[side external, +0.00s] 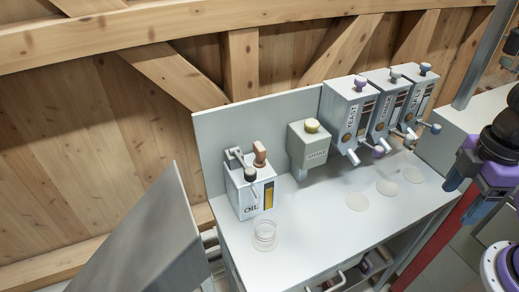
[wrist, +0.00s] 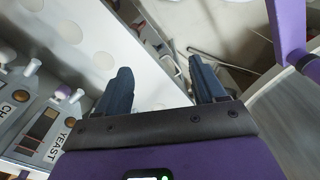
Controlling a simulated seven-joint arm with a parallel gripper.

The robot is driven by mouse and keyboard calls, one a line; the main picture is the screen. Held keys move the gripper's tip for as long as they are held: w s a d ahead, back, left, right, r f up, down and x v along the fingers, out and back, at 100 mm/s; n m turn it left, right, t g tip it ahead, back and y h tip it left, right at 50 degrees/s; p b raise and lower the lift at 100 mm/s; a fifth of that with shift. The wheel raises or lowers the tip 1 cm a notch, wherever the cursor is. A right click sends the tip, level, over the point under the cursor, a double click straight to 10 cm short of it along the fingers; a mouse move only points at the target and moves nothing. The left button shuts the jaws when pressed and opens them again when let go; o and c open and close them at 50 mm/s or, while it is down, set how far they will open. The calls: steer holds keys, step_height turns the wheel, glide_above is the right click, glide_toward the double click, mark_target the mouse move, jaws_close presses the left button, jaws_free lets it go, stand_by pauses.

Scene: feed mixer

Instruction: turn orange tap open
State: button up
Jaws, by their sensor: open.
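The orange tap (side external: 260,153) is a small orange-brown knob on top of the white box labelled OIL (side external: 252,196), at the left of the bench in the side external view. A black knob (side external: 250,174) sits in front of it on the same box. My gripper (side external: 461,204) is at the far right of the side external view, well away from the tap. In the wrist view my gripper (wrist: 158,68) shows two dark blue fingers spread apart with nothing between them. The orange tap is not visible in the wrist view.
Pale round discs mark the bench top. A back panel (side external: 225,125) stands behind the OIL box.

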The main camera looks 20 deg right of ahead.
steer(key=w+a+r+n, duration=0.1)
steer(key=w+a+r, duration=0.3)
steer(key=w+a, duration=0.4)
step_height(320, 180, up, 6)
steer(key=n+y, duration=0.4)
glide_above(260, 145)
steer(key=d, duration=0.7)
steer(key=x, duration=1.7)
steer(key=shift+s+a, duration=0.1)
steer(key=shift+s, duration=0.1)
steer(key=shift+c, duration=0.3)
steer(key=c, duration=1)
